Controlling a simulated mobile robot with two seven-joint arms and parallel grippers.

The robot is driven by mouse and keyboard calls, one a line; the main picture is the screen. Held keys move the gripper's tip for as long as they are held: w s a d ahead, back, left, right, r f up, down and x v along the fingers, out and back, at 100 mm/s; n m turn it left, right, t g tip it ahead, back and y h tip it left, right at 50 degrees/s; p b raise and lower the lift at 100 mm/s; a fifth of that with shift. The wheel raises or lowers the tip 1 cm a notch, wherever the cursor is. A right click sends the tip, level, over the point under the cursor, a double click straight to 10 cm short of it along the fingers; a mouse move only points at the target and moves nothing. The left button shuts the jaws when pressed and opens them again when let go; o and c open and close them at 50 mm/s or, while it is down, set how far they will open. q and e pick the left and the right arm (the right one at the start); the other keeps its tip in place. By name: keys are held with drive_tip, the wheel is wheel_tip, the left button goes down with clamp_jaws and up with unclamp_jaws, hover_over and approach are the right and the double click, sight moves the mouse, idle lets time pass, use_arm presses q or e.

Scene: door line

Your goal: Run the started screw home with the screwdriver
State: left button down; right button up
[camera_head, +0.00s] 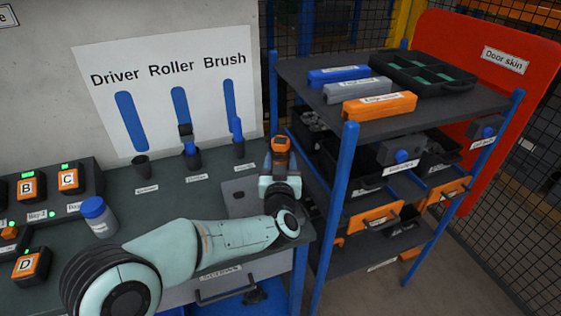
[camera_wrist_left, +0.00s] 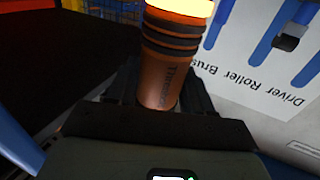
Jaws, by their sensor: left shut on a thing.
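My left gripper (camera_head: 280,168) is above the right end of the workbench, beside the shelf rack. It is shut on an orange-and-black cylinder (camera_head: 281,145). In the left wrist view the cylinder (camera_wrist_left: 160,88) is brown-orange with black ribs, a bright orange-yellow end and lettering I cannot fully read. I cannot tell from these views whether it is the screwdriver. The cup under the "Driver" outline (camera_head: 141,166) looks empty. I cannot make out a screw in either view. My right gripper is not in view.
The roller (camera_head: 187,135) and brush (camera_head: 237,130) stand in cups by the wall. Battery packs (camera_head: 68,180) and a blue-lidded jar (camera_head: 98,216) are at the left. The rack (camera_head: 300,75) holds cases and bins. A red door skin (camera_head: 530,85) leans behind it.

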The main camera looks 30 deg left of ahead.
sight(280, 148)
use_arm(q)
drive_tip(key=shift+f, duration=0.6)
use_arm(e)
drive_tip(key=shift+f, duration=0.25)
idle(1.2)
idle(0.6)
use_arm(q)
wheel_tip(280, 148, up, 3)
drive_tip(key=shift+p, duration=1.05)
drive_tip(key=shift+r+p, duration=1.85)
drive_tip(key=shift+r, duration=0.3)
drive_tip(key=shift+w, duration=0.1)
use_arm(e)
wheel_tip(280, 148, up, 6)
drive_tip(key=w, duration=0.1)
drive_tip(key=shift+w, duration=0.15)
